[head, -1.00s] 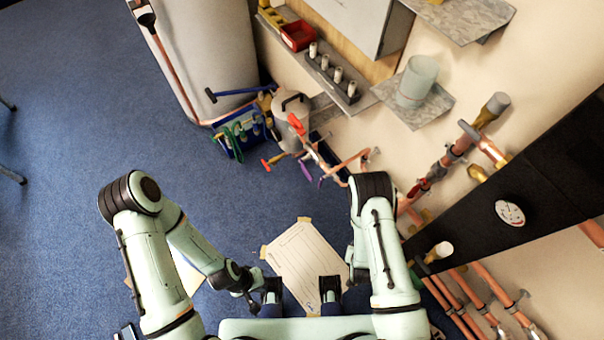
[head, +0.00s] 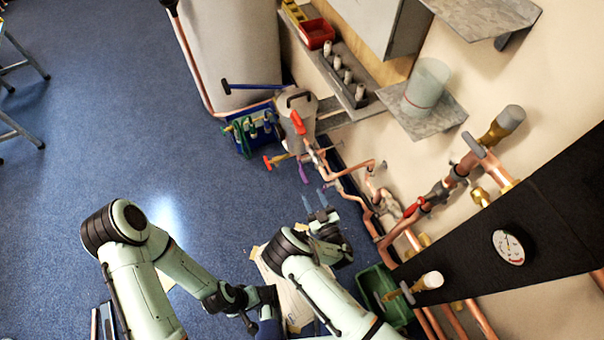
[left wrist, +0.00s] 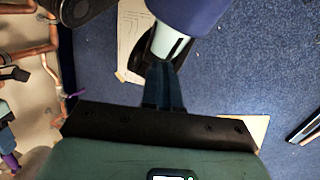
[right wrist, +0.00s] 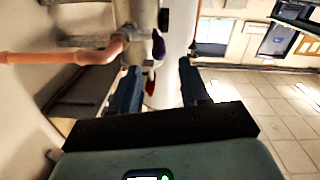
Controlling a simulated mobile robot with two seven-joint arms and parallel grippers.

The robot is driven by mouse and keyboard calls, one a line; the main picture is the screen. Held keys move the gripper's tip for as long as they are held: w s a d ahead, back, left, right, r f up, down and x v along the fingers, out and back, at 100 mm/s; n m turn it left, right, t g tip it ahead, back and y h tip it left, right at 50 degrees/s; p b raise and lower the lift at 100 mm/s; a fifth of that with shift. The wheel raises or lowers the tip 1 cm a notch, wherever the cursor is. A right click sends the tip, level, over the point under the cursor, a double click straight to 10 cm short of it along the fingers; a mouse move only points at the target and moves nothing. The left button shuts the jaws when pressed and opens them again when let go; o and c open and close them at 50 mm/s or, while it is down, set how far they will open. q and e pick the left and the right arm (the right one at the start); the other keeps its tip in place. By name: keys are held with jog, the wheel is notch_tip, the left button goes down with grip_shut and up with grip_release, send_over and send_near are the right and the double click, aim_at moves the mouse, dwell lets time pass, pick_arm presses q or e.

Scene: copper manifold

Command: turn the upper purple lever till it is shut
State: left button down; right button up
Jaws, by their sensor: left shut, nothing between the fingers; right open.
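A purple lever (head: 303,172) hangs from the copper pipework beside the wall in the head view. I cannot tell whether it is the upper one. A purple piece (right wrist: 158,46) also shows in the right wrist view, beyond and between the fingertips. Purple bits (left wrist: 11,162) show at the left edge of the left wrist view. My right gripper (head: 315,200) is open and empty, a short way below the purple lever in the picture and apart from it. My left gripper (left wrist: 165,68) is shut and empty, low over the floor, away from the pipes.
A red lever (head: 297,122) and an orange-red one (head: 267,163) are near the purple lever. A green crate (head: 378,284) stands by the wall. A black beam with a gauge (head: 508,247) crosses at the right.

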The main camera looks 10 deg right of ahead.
aim_at(303, 172)
jog(key=b+x, duration=0.2)
jog(key=x, duration=0.7)
jog(key=shift+w+f, duration=0.15)
jog(key=shift+w, duration=0.15)
jog(key=shift+w+a, duration=0.15)
jog(key=shift+w, duration=0.3)
pick_arm(q)
jog(key=shift+w+a+f+t, duration=0.2)
jog(key=shift+w+f, duration=0.4)
jog(key=shift+w+a+f+t, duration=0.2)
jog(key=shift+w+f, duration=0.35)
jog(key=shift+f, duration=0.05)
pick_arm(e)
grip_shut()
